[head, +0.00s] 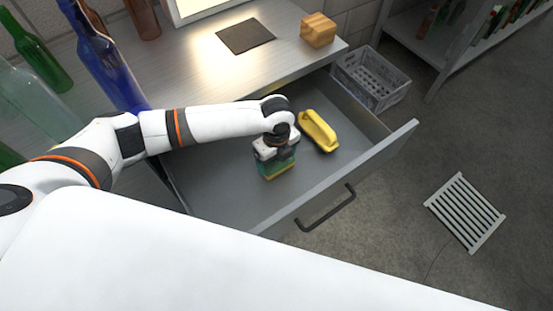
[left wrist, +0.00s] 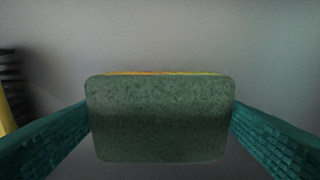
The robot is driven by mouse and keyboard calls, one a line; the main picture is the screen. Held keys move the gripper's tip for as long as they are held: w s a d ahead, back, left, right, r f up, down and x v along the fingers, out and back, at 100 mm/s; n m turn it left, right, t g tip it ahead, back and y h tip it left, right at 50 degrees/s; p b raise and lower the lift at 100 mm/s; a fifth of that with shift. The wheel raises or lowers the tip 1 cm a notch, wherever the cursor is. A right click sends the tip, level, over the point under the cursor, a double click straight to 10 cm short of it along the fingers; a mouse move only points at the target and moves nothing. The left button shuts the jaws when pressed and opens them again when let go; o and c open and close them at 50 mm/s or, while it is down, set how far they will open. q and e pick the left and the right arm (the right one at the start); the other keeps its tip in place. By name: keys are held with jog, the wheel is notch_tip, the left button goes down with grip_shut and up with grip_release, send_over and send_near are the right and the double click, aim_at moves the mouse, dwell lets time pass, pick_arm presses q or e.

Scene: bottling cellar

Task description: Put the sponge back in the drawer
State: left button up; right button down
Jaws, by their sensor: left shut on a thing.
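The sponge (left wrist: 158,118) fills the middle of the left wrist view, its green-grey face toward the camera and a thin yellow-orange edge along the top. In the head view the sponge (head: 279,174) shows as a yellow strip low at the fingers. My left gripper (head: 275,166) is shut on the sponge, one teal finger on each side. It is inside the outline of the open drawer (head: 224,205), over its grey floor. I cannot tell whether the sponge touches the floor. My right gripper is not in view.
A yellow brush-like object (head: 319,131) lies in the drawer just right of my gripper. The drawer handle (head: 326,209) is on its front. Glass bottles (head: 104,62) stand on the counter at left; a wooden block (head: 318,30) is near its right edge. A grey crate (head: 371,78) is on the floor.

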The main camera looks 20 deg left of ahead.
aim_at(277, 160)
pick_arm(q)
jog(key=shift+f, duration=0.5)
jog(key=shift+f, duration=0.1)
jog(key=o, duration=0.7)
notch_tip(277, 160, up, 12)
jog(key=shift+r+p, duration=0.15)
jog(key=shift+p, duration=0.5)
